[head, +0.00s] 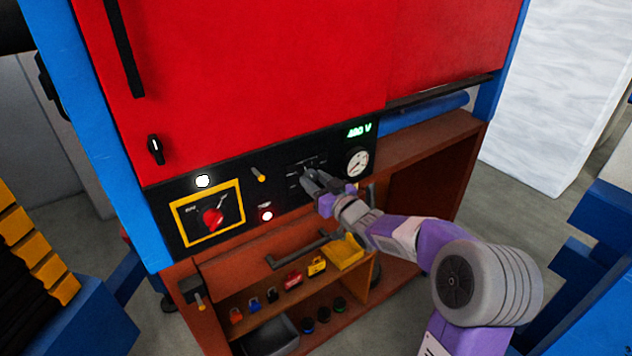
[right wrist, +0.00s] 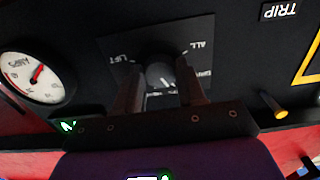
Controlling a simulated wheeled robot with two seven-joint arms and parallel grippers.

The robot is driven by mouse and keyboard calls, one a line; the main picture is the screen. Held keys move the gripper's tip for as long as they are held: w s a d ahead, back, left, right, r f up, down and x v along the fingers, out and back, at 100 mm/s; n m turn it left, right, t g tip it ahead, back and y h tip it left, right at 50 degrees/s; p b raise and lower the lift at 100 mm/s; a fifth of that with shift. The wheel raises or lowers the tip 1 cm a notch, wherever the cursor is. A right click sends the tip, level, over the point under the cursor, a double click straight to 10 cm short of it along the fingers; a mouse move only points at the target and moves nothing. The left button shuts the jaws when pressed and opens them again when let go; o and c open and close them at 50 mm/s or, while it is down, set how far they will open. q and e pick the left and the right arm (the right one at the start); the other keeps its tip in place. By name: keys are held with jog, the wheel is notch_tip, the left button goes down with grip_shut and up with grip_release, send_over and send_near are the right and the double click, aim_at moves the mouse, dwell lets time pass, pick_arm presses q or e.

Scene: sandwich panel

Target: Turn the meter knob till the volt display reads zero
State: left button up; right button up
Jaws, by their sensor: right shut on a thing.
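The black meter knob (right wrist: 160,72) sits on a dark label plate on the black panel. My right gripper (head: 312,178) is at the knob in the head view. In the right wrist view its two fingers (right wrist: 160,85) are shut on the knob's sides. The green volt display (head: 359,130) reads what looks like 480 V in the head view. In the right wrist view only a small green part of it shows, cut by the gripper body. The fingers hide most of the knob in the head view. My left gripper is not in view.
A round white gauge (head: 357,163) is right of the knob. A red rotary switch (head: 213,218) on a yellow-framed plate, a lit white lamp (head: 203,181) and an orange-tipped lever (head: 259,175) are left. Below, an open shelf holds coloured padlocks (head: 293,281) and a yellow box (head: 345,251).

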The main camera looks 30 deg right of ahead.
jog(key=o, duration=1)
jog(key=shift+o, duration=0.2)
jog(key=s, duration=0.7)
jog(key=shift+s+d, duration=0.3)
jog(key=shift+f, duration=0.1)
